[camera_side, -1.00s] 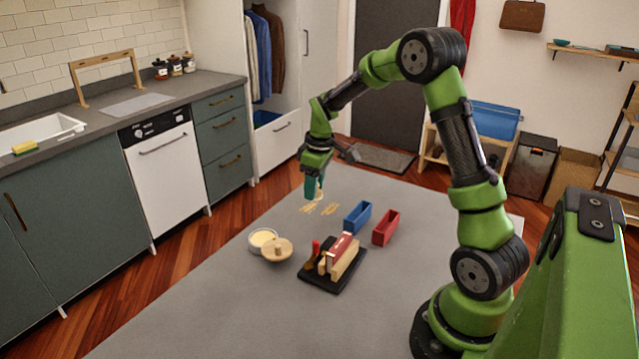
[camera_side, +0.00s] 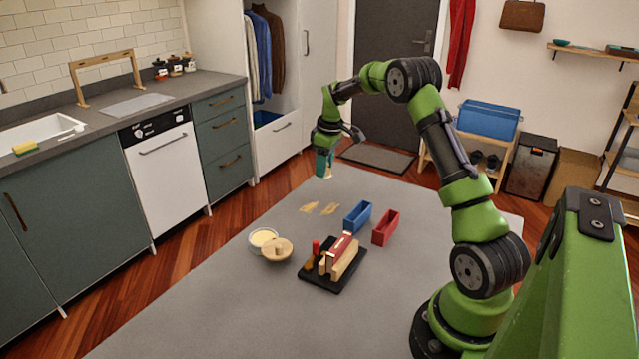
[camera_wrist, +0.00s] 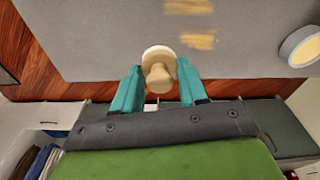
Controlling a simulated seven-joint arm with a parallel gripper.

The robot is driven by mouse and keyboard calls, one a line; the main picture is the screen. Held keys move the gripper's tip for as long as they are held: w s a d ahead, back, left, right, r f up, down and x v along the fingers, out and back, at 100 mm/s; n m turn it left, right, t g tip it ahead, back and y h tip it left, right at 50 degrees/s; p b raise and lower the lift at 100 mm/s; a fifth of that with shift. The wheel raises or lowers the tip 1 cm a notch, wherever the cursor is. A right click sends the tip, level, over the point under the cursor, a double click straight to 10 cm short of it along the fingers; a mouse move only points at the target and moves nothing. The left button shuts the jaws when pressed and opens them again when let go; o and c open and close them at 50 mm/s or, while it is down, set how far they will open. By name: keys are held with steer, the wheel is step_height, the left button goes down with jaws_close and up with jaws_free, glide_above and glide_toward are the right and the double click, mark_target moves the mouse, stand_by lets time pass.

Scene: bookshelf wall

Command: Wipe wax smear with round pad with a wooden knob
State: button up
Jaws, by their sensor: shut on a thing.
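My gripper (camera_side: 325,165) is near the far edge of the grey table, beyond the smear. In the wrist view, its teal fingers (camera_wrist: 158,92) are shut on the pale wooden knob (camera_wrist: 160,76) of the round pad (camera_wrist: 157,52). I cannot tell whether the pad touches the table. The wax smear shows as two yellowish patches, a left one (camera_side: 309,207) and a right one (camera_side: 330,208). In the wrist view, the patches (camera_wrist: 198,41) lie above and to the right of the pad, uncovered.
A round tin (camera_side: 262,238) with cream-coloured contents stands nearer, with a wooden knobbed disc (camera_side: 278,250) beside it. A black rack (camera_side: 318,281) holds several tools. A blue bin (camera_side: 357,216) and a red bin (camera_side: 386,228) stand to the right. The left front of the table is clear.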

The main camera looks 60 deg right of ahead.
mark_target(334, 202)
steer(key=shift+w+f, duration=0.1)
steer(key=shift+f, duration=0.1)
steer(key=shift+a+f, duration=0.1)
steer(key=shift+f, duration=3.7)
steer(key=shift+a+r, duration=0.2)
steer(key=shift+a, duration=5.6)
steer(key=shift+s+d, duration=0.25)
steer(key=shift+s, duration=0.9)
steer(key=shift+d, duration=5.75)
steer(key=shift+s+a, duration=0.1)
steer(key=shift+s, duration=0.75)
steer(key=shift+s+a, duration=0.15)
steer(key=shift+a, duration=0.1)
steer(key=shift+a+r, duration=0.1)
steer(key=shift+a, duration=5.5)
step_height(334, 202, up, 8)
steer(key=shift+d, duration=0.1)
